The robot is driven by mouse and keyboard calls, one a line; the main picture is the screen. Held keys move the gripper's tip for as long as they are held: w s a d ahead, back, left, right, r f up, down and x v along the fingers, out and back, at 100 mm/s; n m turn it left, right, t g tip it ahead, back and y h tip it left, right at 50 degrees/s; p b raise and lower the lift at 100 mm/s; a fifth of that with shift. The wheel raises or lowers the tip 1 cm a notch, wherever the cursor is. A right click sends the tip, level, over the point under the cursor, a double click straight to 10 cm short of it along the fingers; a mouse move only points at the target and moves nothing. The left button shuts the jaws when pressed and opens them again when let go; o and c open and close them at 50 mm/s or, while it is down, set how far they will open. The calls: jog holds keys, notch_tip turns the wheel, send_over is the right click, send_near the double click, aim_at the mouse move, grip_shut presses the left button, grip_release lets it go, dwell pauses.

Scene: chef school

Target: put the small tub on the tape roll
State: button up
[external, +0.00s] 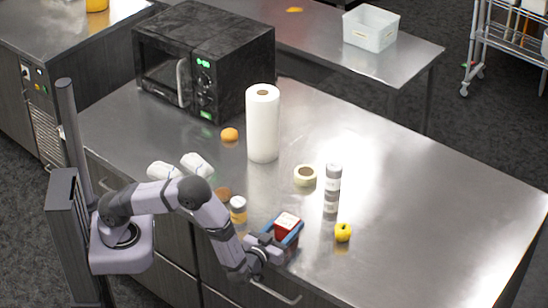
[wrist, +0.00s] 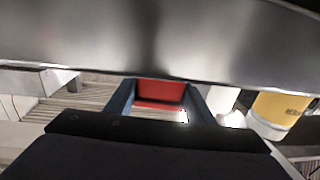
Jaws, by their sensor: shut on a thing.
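My gripper (external: 283,234) is shut on a small red tub (external: 288,221) with a pale top, near the counter's front edge. In the wrist view the red tub (wrist: 160,93) sits between the two blue fingers (wrist: 160,105). I cannot tell from these views how far it is above the counter. The tape roll (external: 304,176) is a pale cream ring lying flat on the counter, behind the gripper and slightly right. Its top is bare. It is not recognisable in the wrist view.
A grey-and-white canister (external: 333,178) stands right of the tape roll, and a yellow apple (external: 343,232) lies nearer the front. A paper towel roll (external: 263,123) stands behind. An amber jar (external: 238,210) is left of my gripper. The right side of the counter is clear.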

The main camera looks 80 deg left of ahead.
aim_at(280, 231)
jog(key=o, duration=1.2)
jog(key=shift+f, duration=0.15)
jog(key=shift+s+d, duration=0.35)
jog(key=shift+d, duration=0.15)
jog(key=shift+o, duration=0.4)
jog(key=shift+s+a+r+b+v, duration=0.1)
jog(key=shift+b+v, duration=0.35)
jog(key=shift+v, duration=0.55)
jog(key=shift+s+a+r+b+v, duration=0.1)
jog(key=shift+b+v, duration=0.4)
jog(key=shift+v, duration=0.55)
jog(key=shift+s+a+r+b+v, duration=0.1)
jog(key=shift+b+v, duration=0.35)
jog(key=shift+v, duration=0.55)
